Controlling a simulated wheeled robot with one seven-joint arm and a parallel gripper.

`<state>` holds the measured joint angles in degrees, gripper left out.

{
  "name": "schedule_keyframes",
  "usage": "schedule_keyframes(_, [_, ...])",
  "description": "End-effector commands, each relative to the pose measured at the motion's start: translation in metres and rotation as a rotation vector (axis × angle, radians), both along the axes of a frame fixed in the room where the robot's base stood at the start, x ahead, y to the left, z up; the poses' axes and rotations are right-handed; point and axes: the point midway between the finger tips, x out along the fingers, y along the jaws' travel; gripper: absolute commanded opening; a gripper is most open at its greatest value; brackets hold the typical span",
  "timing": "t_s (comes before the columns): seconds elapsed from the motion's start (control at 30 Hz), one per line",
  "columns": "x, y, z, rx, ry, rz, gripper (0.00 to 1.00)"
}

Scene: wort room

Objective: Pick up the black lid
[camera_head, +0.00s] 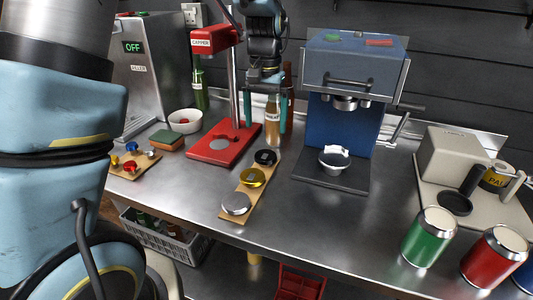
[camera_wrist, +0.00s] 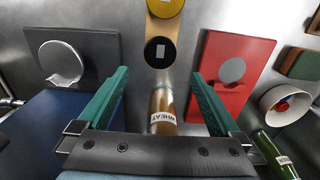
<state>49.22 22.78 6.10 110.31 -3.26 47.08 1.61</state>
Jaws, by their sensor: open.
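The black lid (camera_head: 265,157) lies at the far end of a wooden strip (camera_head: 240,191), behind a gold lid (camera_head: 253,177) and a silver lid (camera_head: 236,203). My gripper (camera_head: 265,108) is open and empty, pointing down above the counter, higher than the black lid and apart from it. In the wrist view the black lid (camera_wrist: 160,52) shows whole, with a small pale mark, just past the fingertips and about midway between them. The gold lid (camera_wrist: 165,6) is cut by the top edge.
A brown WHEAT bottle (camera_wrist: 163,105) stands close behind the lid strip. The red capper (camera_head: 222,146) is at left and the blue machine (camera_head: 340,125) at right. Green (camera_head: 430,238) and red (camera_head: 493,257) cans stand front right; the counter's middle is clear.

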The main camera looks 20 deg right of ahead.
Motion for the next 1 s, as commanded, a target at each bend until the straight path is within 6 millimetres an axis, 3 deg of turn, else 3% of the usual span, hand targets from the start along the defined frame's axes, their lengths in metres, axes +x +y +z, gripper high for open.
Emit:
schedule_keyframes(0.63, [-0.001,0.001,-0.078,0.002,0.002,0.000,1.00])
schedule_keyframes(0.97, [0.000,0.000,-0.087,0.000,0.000,0.000,1.00])
schedule_keyframes(1.0, [0.000,0.000,-0.087,0.000,0.000,0.000,0.97])
